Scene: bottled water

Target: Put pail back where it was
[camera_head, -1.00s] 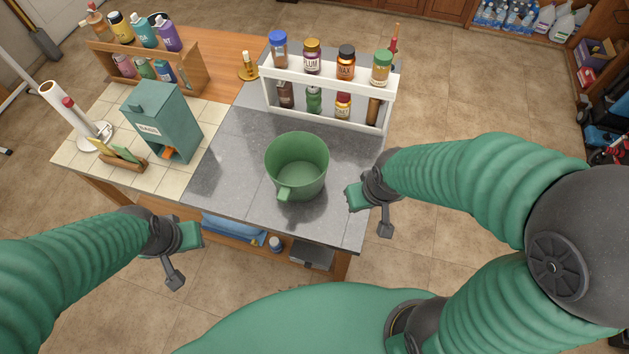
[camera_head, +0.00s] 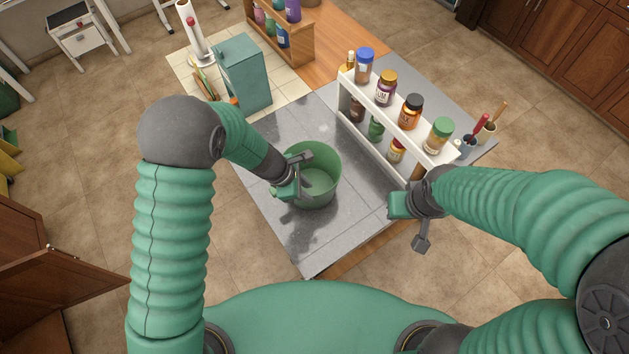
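The green pail (camera_head: 322,185) stands upright on the grey counter top (camera_head: 262,218); its open mouth faces up. My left gripper (camera_head: 298,178) is at the pail's left rim, where it covers the handle. A dark finger part reaches over the rim. Whether its fingers are closed on the handle or rim cannot be made out. My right gripper (camera_head: 412,222) is open and empty, off to the right of the pail near the counter's right edge.
A white rack (camera_head: 378,135) with several bottles stands right of the pail. A teal box (camera_head: 243,72) and paper roll (camera_head: 190,25) stand on the tiled part. A wooden rack (camera_head: 290,48) is at the back. Grey counter in front of the pail is clear.

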